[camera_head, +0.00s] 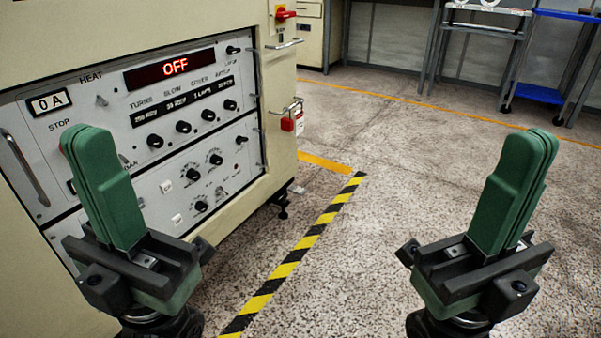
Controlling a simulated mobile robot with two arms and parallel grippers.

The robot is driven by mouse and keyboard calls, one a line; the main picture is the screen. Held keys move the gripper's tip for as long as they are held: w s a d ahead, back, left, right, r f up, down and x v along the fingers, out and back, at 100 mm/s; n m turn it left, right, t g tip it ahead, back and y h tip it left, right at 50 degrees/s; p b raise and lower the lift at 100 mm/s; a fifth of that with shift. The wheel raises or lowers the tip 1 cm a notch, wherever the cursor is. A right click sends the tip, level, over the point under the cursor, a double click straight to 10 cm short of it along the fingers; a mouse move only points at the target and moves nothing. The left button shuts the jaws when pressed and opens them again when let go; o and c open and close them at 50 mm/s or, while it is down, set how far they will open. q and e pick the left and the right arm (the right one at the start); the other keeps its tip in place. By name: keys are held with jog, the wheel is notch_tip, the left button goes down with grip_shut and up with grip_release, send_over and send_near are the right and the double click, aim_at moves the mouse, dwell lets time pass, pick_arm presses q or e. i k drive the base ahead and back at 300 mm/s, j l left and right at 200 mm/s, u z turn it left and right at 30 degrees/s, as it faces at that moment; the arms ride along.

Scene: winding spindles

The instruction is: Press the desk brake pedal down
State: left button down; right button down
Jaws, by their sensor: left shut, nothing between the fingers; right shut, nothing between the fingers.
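No brake pedal and no desk show in the head view. My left gripper (88,135) is raised at the left, in front of the cream control cabinet (275,135). Its green fingers are together and empty, and they cover part of the cabinet's lower left panel. My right gripper (545,140) is raised at the right over open floor, its green fingers also together and empty. Neither gripper is seen touching anything.
The cabinet's display (174,67) reads OFF, with several black knobs below. A red padlock (288,124) hangs at its side. Yellow-black floor tape (297,252) runs beside it. A blue-shelved cart (540,93) stands at the back right. The middle floor is clear.

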aim_at(294, 189)
jog(key=i+l+u, duration=0.15)
jog(key=i+l, duration=0.15)
jog(key=i+l+u, duration=0.15)
jog(key=i+l, duration=0.25)
jog(key=i, duration=0.15)
jog(key=i+l+u, duration=0.1)
jog(key=i+l, duration=0.25)
jog(key=i+l+u, duration=0.15)
jog(key=i+l, duration=0.25)
jog(key=i+l+u, duration=0.15)
jog(key=i+l, duration=0.15)
jog(key=l, duration=0.25)
jog(key=i+l+u, duration=0.15)
jog(key=i+l, duration=0.2)
jog(key=l, duration=0.2)
